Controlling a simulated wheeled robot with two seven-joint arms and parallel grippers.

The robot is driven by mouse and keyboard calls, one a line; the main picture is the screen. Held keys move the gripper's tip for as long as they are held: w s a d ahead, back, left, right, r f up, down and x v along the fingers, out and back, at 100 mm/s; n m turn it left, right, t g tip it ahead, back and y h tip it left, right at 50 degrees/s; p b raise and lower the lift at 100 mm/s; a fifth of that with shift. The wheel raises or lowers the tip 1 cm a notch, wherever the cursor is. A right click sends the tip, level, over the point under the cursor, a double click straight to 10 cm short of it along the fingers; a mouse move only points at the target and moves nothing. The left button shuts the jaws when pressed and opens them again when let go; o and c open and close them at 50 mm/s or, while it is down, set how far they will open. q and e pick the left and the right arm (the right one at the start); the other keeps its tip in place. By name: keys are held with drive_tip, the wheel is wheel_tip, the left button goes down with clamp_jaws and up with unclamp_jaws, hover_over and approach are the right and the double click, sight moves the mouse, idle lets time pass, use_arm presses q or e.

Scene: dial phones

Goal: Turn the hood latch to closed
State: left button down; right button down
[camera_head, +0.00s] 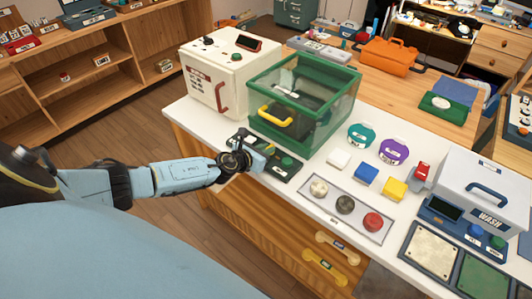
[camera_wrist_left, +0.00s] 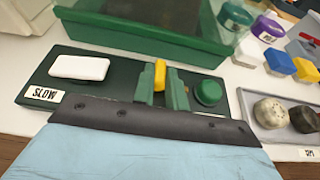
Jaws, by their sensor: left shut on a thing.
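The hood (camera_head: 305,95) is a clear box with a green frame and a yellow handle (camera_head: 275,114). In front of it is a dark control panel (camera_head: 285,175), which also shows in the left wrist view (camera_wrist_left: 110,92) with a "SLOW" label. On this panel a small yellow piece (camera_wrist_left: 160,74), which looks like the latch lever, stands roughly upright between the fingers of my left gripper (camera_wrist_left: 162,92). That gripper is shut on it. In the head view my left gripper (camera_head: 250,160) hides much of the panel's left part. My right gripper is not in view.
On the panel a white block (camera_wrist_left: 80,67) lies left of the fingers and a green button (camera_wrist_left: 208,92) close on their right. A tray (camera_head: 335,222) with several knobs, coloured blocks, and a "WASH" machine (camera_head: 480,185) stand to the right. A cream machine (camera_head: 222,80) stands left of the hood.

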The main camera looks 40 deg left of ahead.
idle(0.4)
use_arm(q)
drive_tip(key=c, duration=1.4)
unclamp_jaws()
drive_tip(key=shift+c, duration=0.2)
drive_tip(key=p+v, duration=0.2)
drive_tip(key=v, duration=1.1)
drive_tip(key=shift+s, duration=0.2)
